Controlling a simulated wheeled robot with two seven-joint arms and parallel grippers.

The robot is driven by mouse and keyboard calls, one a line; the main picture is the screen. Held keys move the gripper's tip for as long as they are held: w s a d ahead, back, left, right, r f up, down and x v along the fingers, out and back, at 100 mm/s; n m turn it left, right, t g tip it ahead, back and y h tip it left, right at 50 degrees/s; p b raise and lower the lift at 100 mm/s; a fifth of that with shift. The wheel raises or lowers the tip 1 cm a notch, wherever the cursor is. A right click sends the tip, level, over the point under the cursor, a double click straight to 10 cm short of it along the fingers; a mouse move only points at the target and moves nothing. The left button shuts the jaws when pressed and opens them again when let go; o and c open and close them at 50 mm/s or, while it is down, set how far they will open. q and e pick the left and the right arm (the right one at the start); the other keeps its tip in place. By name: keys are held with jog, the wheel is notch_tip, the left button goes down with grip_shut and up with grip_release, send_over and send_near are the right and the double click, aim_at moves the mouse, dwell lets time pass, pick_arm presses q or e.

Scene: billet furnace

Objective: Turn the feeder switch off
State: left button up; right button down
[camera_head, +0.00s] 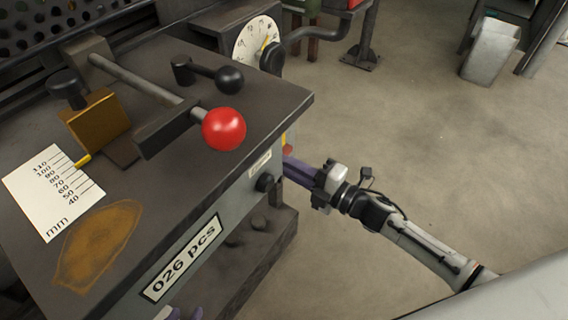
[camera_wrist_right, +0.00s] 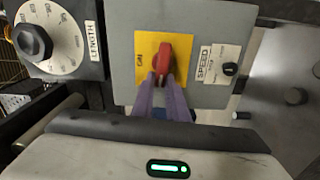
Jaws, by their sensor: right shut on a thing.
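The feeder switch (camera_wrist_right: 164,62) is a red knob on a yellow plate in the right wrist view. It stands roughly upright in that picture, with small lettering on the plate to its left. My right gripper (camera_wrist_right: 163,80) is shut on the knob's lower part with its purple fingers. In the head view my right gripper (camera_head: 287,169) reaches the panel's side from the right. Only a sliver of the red knob (camera_head: 288,149) shows there. My left gripper (camera_head: 184,313) shows only as purple tips at the bottom edge; its opening cannot be told.
On the machine top, a red ball handle (camera_head: 224,129) and a black ball lever (camera_head: 229,79) stick up. The floor (camera_head: 430,130) to the right is clear.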

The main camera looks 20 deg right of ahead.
pick_arm(q)
jog(key=shift+f, duration=0.2)
pick_arm(e)
jog(key=shift+f+n, duration=0.2)
jog(key=shift+n, duration=0.4)
pick_arm(q)
jog(key=shift+w, duration=0.1)
pick_arm(e)
jog(key=c, duration=1.7)
grip_release()
jog(key=shift+c, duration=0.2)
pick_arm(q)
jog(key=shift+r, duration=0.1)
pick_arm(e)
jog(key=v, duration=1)
jog(key=shift+s+d, duration=0.1)
jog(key=shift+s, duration=0.05)
